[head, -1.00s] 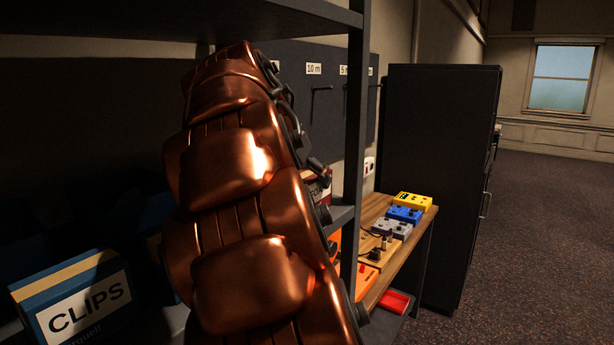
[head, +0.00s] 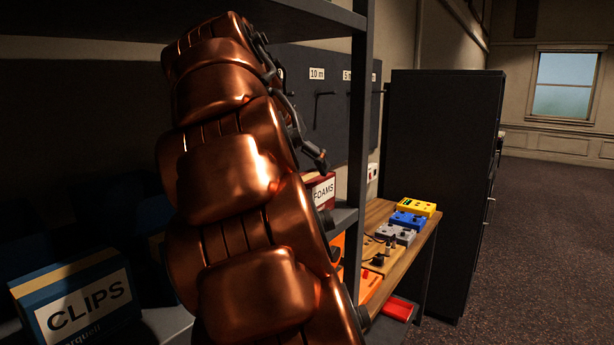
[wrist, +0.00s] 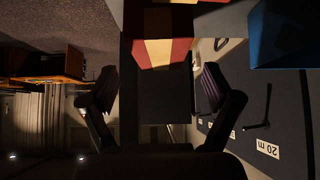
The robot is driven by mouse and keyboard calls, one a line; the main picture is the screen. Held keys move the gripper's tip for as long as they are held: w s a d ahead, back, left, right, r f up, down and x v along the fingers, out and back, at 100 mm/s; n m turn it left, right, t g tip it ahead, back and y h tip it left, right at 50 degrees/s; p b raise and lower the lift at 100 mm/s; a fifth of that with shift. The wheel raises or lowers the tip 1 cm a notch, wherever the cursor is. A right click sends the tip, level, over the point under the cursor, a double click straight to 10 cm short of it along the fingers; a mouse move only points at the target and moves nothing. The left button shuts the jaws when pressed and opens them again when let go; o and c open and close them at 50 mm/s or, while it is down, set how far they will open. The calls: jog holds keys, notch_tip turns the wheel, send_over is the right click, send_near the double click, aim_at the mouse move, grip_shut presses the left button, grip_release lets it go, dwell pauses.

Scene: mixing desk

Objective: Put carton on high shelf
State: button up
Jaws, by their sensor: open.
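A red carton with a white FOAMS label (head: 321,192) stands on the middle shelf (head: 343,218) in the head view, partly hidden behind my copper arm. In the wrist view a red and cream carton (wrist: 158,52), apparently the same one, lies ahead at the top of the picture. My gripper (wrist: 158,76) is open, its two dark fingers spread apart, with the carton beyond the gap between them. I see no contact with it. In the head view my arm hides most of the gripper. The high shelf (head: 285,14) runs above at the top left.
A blue CLIPS carton (head: 80,300) stands at lower left. A dark blue box (wrist: 284,35) is beside the red one in the wrist view. A shelf post (head: 358,120) rises close right of my arm. A bench (head: 412,262) and black cabinet (head: 445,180) stand beyond.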

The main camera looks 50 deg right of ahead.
jog(key=a+b, duration=0.1)
jog(key=a, duration=0.3)
jog(key=s+a+b, duration=0.1)
jog(key=a, duration=0.3)
jog(key=a+b, duration=0.1)
jog(key=a, duration=0.3)
jog(key=shift+s+a+r+b, duration=0.1)
jog(key=shift+s+r+b, duration=0.05)
jog(key=shift+s+b, duration=0.15)
